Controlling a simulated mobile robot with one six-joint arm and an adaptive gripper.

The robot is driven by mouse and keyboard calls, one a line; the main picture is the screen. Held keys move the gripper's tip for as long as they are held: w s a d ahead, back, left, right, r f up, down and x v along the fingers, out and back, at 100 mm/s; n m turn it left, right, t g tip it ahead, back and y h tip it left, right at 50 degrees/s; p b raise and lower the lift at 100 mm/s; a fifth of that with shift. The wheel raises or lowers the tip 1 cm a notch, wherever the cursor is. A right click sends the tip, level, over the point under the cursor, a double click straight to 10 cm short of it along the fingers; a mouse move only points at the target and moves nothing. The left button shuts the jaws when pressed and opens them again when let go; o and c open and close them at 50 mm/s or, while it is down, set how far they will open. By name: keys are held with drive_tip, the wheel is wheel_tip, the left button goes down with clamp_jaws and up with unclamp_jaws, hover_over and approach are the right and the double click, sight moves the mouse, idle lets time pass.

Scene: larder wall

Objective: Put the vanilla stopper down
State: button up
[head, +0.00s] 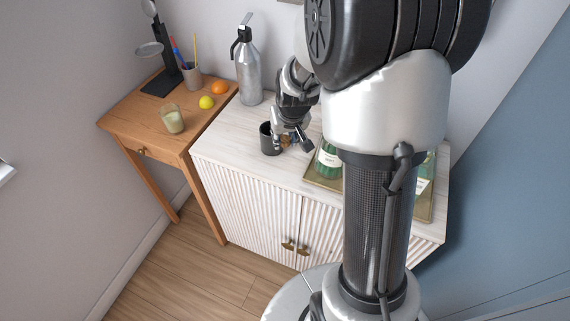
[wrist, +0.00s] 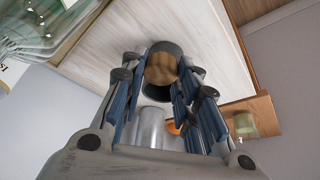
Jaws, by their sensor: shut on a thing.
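My gripper (head: 291,142) is low over the white cabinet top, with its fingers closed around a brown, cork-coloured stopper. In the wrist view the stopper (wrist: 162,68) sits between the fingertips of my gripper (wrist: 160,76). In the head view only a small brown part of the stopper (head: 284,141) shows; the fingers hide the rest. A dark cup (head: 268,140) stands directly left of the gripper. In the wrist view the dark cup (wrist: 156,93) lies behind the stopper. I cannot tell whether the stopper touches the cup or the cabinet top.
A tray (head: 322,184) with green bottles (head: 328,160) stands to the right, partly behind my arm. A metal siphon (head: 248,75) stands at the back left of the white cabinet (head: 225,137). The wooden desk (head: 130,110) holds a candle glass (head: 173,120), a lemon (head: 206,102) and an orange (head: 219,87).

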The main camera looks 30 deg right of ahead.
wheel_tip(320, 180, down, 10)
drive_tip(key=b, duration=0.3)
drive_tip(key=shift+f+b, duration=0.1)
drive_tip(key=shift+b, duration=0.2)
drive_tip(key=shift+f, duration=0.2)
drive_tip(key=o, duration=0.7)
drive_tip(key=shift+o, duration=0.2)
drive_tip(key=shift+r, duration=0.15)
